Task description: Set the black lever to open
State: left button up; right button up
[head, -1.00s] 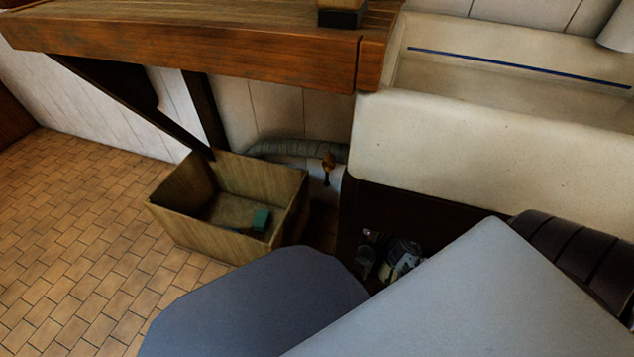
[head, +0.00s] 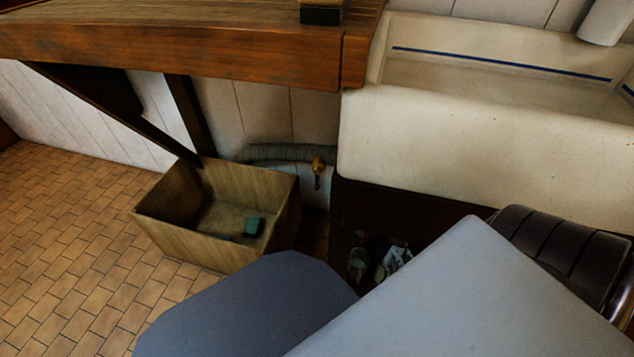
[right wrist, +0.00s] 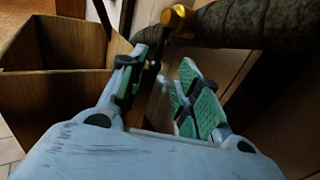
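The black lever (head: 317,182) hangs down from a brass valve (head: 318,163) on the pipe beneath the counter. In the right wrist view the brass valve (right wrist: 178,20) is at the top, and the dark lever (right wrist: 151,76) runs down from it between my fingers. My right gripper (right wrist: 161,66) is open, with green pads, one finger on each side of the lever. I cannot tell whether the left finger touches it. In the head view my right gripper (head: 378,260) shows small and dark below the sink, partly hidden by my arm. My left gripper is not in view.
A wooden box (head: 270,205) with a green block (head: 254,227) inside stands left of the valve. The wooden counter (head: 180,62) and white sink (head: 480,150) overhang the area. A wrapped pipe (head: 280,152) runs along the wall. Tiled floor (head: 60,240) is clear at left.

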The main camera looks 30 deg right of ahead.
aim_at(318, 182)
jog(key=w, duration=0.2)
jog(key=w+b, duration=0.1)
jog(key=w, duration=0.2)
jog(key=w+a, duration=0.1)
jog(key=w, duration=0.2)
jog(key=shift+w+b, duration=0.2)
jog(key=shift+b, duration=0.2)
jog(key=shift+w+a+b, duration=0.15)
jog(key=shift+w+b, duration=0.2)
jog(key=shift+w, duration=1.25)
jog(key=shift+c, duration=0.2)
grip_shut()
jog(key=shift+s, duration=0.1)
